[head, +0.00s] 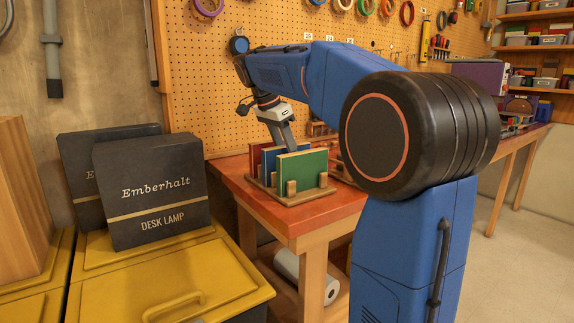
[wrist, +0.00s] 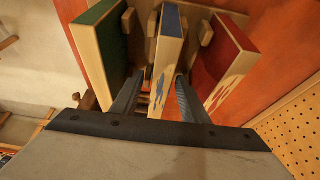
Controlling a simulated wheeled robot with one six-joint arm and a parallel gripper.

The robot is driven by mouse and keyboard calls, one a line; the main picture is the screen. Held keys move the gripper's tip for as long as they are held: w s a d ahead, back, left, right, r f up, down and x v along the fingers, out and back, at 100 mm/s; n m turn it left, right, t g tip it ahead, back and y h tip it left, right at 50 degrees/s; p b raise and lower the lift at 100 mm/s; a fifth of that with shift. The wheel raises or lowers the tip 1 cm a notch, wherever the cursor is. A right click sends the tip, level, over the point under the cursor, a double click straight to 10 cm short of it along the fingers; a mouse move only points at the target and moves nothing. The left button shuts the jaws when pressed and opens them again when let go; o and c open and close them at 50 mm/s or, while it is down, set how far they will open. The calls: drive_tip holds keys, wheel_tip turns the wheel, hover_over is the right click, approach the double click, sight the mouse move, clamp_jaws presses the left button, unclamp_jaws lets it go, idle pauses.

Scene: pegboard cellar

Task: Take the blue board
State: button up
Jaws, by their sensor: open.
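The blue board (head: 268,157) stands upright in a wooden rack (head: 312,195) on the workbench, between the green board (head: 305,171) and a red board (head: 254,160). In the head view my gripper (head: 287,143) reaches down over the rack and partly hides the blue board. In the wrist view the blue board (wrist: 167,55) has a pale edge and stands between the two fingers of my gripper (wrist: 159,78). The fingers are open, one on each side of it. I cannot tell whether either finger touches it. The green board (wrist: 105,45) is left and the red board (wrist: 222,60) right.
A pegboard (head: 225,90) with tools and tape rolls rises behind the bench (head: 226,176). Dark Desk Lamp boxes (head: 150,190) stand on yellow bins (head: 180,275) at the left. The green and red boards leave narrow gaps beside the fingers.

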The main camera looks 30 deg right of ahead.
drive_tip(key=shift+f, duration=0.25)
idle(0.4)
clamp_jaws()
